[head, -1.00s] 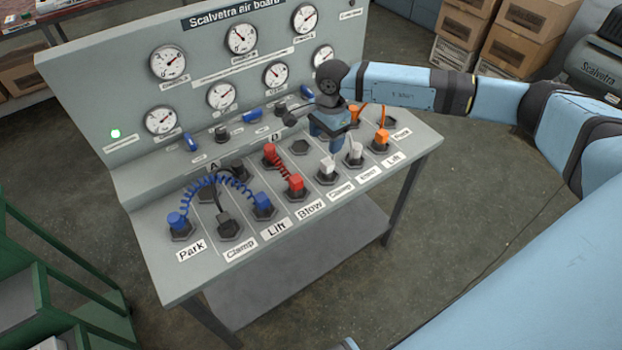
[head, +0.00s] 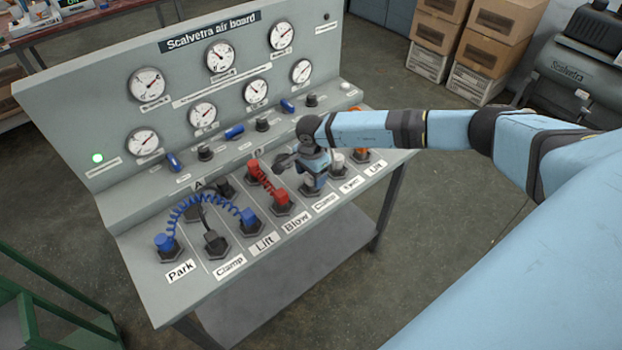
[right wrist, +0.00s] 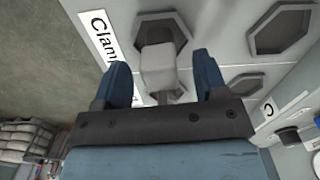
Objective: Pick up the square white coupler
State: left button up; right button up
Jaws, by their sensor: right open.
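A square-faced white coupler (right wrist: 158,68) sits in a dark hexagonal socket beside a "Clamp" label in the right wrist view. My right gripper (head: 313,178) is open and points down over this socket at the right part of the board. In the right wrist view its two blue fingers stand one on each side of the coupler, with a visible gap on both sides. In the head view the gripper mostly hides this coupler. My left gripper is not in view.
Another white coupler (head: 337,163) stands just right of my gripper, and a red coupler (head: 281,196) with a coiled hose just left. Blue couplers (head: 165,243) with a coiled hose are farther left. The gauge panel (head: 178,117) rises behind.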

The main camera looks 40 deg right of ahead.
jog(key=shift+f, duration=0.95)
jog(key=shift+c, duration=0.2)
jog(key=c, duration=1)
jog(key=shift+c, duration=0.2)
